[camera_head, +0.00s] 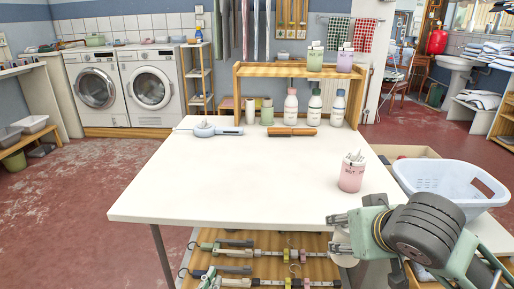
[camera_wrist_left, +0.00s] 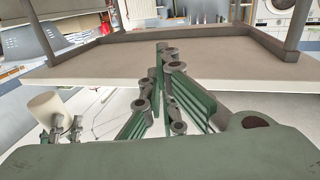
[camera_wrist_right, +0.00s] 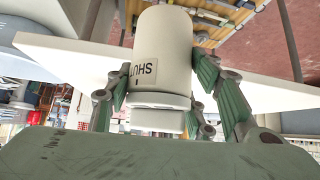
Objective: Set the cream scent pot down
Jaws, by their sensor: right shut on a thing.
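The cream scent pot (camera_wrist_right: 162,45) fills the middle of the right wrist view, with a label reading "SHUT". In that view it is upside down and its collar end points toward my palm. My right gripper (camera_wrist_right: 158,82) is shut on it, with green fingers on both sides. In the head view the gripper (camera_head: 338,233) holds the pot (camera_head: 343,249), mostly hidden, at the white table's (camera_head: 250,180) front right edge. The pot also shows in the left wrist view (camera_wrist_left: 46,108). My left gripper (camera_wrist_left: 167,57) has its fingertips together, with nothing visible between them.
A pink pot (camera_head: 351,173) with white sticks stands on the table's right side. Several bottles (camera_head: 314,108), a blue-grey tool (camera_head: 215,130) and a brown-handled tool (camera_head: 292,132) line the back. A laundry basket (camera_head: 450,180) stands at the right. The table's middle and front are clear.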

